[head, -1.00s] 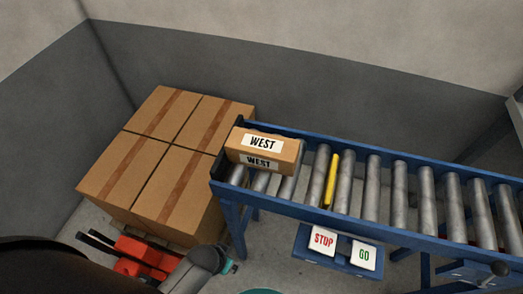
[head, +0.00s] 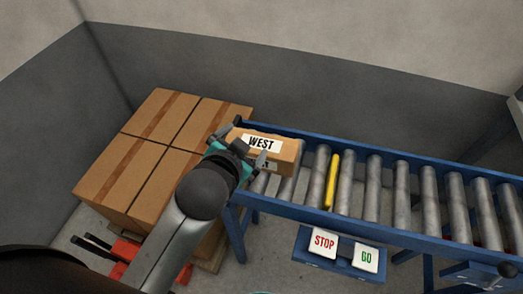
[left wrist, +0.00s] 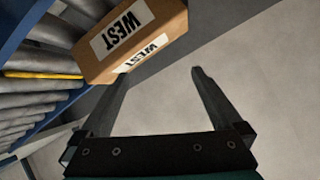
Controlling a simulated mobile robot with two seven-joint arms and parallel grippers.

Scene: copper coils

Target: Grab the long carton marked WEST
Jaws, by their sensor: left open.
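The long brown carton marked WEST (head: 285,148) lies at the left end of the roller conveyor, with white labels on its top and front side. My left gripper (head: 245,142) is open at the carton's left front, its arm coming up from below and hiding part of the carton's front. In the left wrist view the carton (left wrist: 150,25) is at the top left, beyond the fingers. The left gripper (left wrist: 158,76) has nothing between its fingers there; one fingertip appears close to the carton's lower edge, but I cannot tell whether they touch. My right gripper is not in view.
The blue conveyor (head: 275,201) runs to the right with bare rollers, one yellow (head: 332,181). STOP (head: 324,242) and GO (head: 366,257) panels hang at its front. Big stacked boxes (head: 120,170) stand left of it. Red equipment (head: 124,250) is on the floor at lower left.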

